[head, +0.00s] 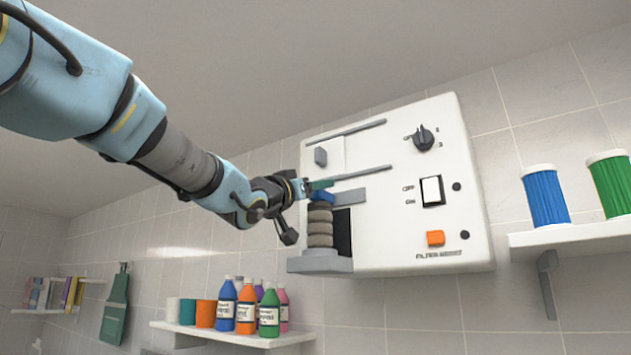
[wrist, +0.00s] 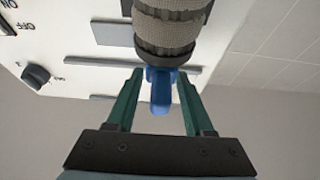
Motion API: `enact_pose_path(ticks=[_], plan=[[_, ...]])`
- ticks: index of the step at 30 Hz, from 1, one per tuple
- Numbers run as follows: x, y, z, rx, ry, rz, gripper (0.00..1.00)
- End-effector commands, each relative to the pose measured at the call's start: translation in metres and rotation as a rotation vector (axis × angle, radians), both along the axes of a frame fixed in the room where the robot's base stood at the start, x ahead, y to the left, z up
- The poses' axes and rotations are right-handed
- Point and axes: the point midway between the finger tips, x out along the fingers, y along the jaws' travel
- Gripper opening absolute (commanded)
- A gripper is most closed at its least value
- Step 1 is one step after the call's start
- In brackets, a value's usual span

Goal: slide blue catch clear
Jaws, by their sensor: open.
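The blue catch (head: 322,196) sits on the front of the white wall unit (head: 410,250), just above a stack of grey-brown rolls (head: 320,226). In the wrist view the blue catch (wrist: 160,92) hangs between the two green fingers, with a gap on each side. My gripper (head: 319,185) is open around the catch and holds nothing; it also shows in the wrist view (wrist: 160,72). The ribbed rolls (wrist: 170,30) lie right beyond the catch there. In the head view my fingers partly cover the catch.
The unit carries grey rails (head: 361,173), a dark knob (head: 423,138), a white switch (head: 431,190) and an orange button (head: 435,238). A grey tray (head: 320,263) juts out below the rolls. A shelf (head: 230,336) holds bottles lower left; thread-like spools (head: 545,196) stand at right.

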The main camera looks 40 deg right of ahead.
Motion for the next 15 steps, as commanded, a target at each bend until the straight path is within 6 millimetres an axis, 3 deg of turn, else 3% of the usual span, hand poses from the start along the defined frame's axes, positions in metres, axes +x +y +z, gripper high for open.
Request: enact_pose_path(ticks=[9, 15], plan=[[0.0005, -0.0019, 0.0005, 0.0, 0.0, 0.0, 0.51], [0.0006, -0.0018, 0.0005, 0.0, 0.0, 0.0, 0.29]])
